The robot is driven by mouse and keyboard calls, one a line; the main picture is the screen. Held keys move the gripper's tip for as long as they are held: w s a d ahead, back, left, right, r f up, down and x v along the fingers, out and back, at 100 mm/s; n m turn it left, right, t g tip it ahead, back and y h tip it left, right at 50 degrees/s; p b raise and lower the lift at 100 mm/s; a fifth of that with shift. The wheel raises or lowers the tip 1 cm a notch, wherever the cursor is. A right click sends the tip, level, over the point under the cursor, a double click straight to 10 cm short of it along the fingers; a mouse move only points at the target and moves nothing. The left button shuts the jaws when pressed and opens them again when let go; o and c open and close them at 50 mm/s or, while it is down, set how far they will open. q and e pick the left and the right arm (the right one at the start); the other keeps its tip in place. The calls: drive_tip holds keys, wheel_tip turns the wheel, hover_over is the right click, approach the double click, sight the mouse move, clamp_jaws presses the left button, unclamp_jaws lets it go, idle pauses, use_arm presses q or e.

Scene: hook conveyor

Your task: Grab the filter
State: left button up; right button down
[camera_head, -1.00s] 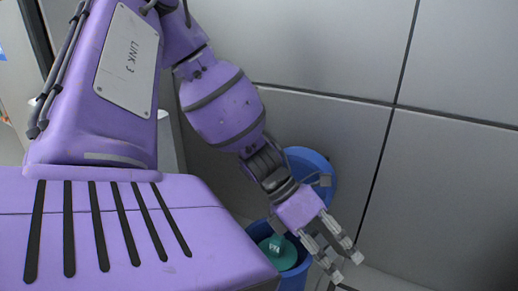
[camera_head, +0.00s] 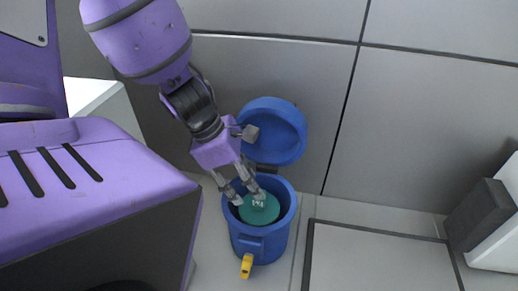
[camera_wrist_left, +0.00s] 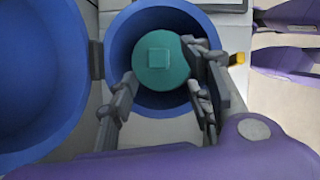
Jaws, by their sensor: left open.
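The filter is a green-teal disc (camera_head: 262,209) with a small square knob on top, inside the blue round container (camera_head: 262,244). In the left wrist view the filter (camera_wrist_left: 160,75) sits within the blue rim, its square knob facing the camera. My left gripper (camera_head: 249,200) is open at the container's mouth, its fingertips close above the filter. In the left wrist view its two fingers (camera_wrist_left: 165,85) lie on either side of the filter's lower part. I cannot tell whether they touch it. My right gripper is not in view.
The container's blue lid (camera_head: 275,132) stands open at the back, near the wall. A yellow latch (camera_head: 246,266) is on the container's front. A grey framed floor panel (camera_head: 375,262) lies to the right, and a white and dark block (camera_head: 480,215) stands at far right.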

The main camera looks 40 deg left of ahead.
sight(264, 213)
use_arm(q)
drive_tip(key=shift+w+d+f, duration=0.1)
drive_tip(key=shift+w+f, duration=0.05)
drive_tip(key=shift+f, duration=0.3)
drive_tip(key=shift+w+d+f+b, duration=0.1)
drive_tip(key=shift+f+b, duration=0.2)
drive_tip(key=shift+f, duration=0.25)
drive_tip(key=b+x, duration=0.1)
drive_tip(key=x, duration=0.3)
drive_tip(key=shift+w, duration=0.15)
drive_tip(key=shift+r, duration=0.15)
drive_tip(key=shift+c, duration=0.5)
drive_tip(key=c, duration=0.8)
clamp_jaws()
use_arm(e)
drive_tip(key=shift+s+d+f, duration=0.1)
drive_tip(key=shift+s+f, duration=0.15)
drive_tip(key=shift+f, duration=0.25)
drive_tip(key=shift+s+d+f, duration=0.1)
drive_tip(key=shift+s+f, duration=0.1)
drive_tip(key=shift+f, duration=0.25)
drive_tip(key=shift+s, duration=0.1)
